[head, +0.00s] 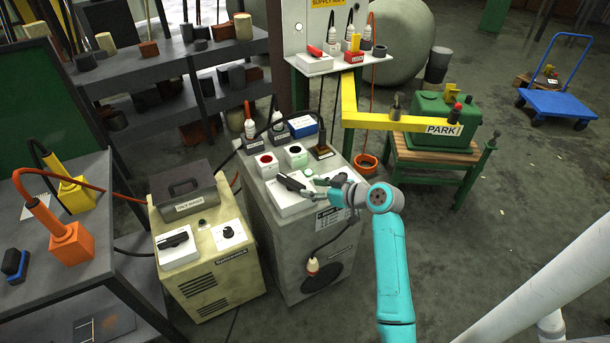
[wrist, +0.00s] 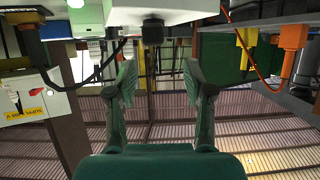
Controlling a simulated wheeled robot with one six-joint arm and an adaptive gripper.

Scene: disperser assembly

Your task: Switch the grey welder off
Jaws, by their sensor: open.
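The grey welder (head: 287,262) is a tall cabinet in the middle of the head view. On its top, a white switch box (head: 284,204) carries a black lever (head: 293,185), which lies slanted toward the right. My gripper (head: 316,189) is open at the right end of this lever, with nothing held. In the wrist view, my two fingers (wrist: 158,82) are spread apart. A black lever end (wrist: 152,31) shows ahead of the gap between them, by the white box (wrist: 175,10). Whether a finger touches the lever cannot be told.
A yellow beam (head: 385,121) crosses at back right.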

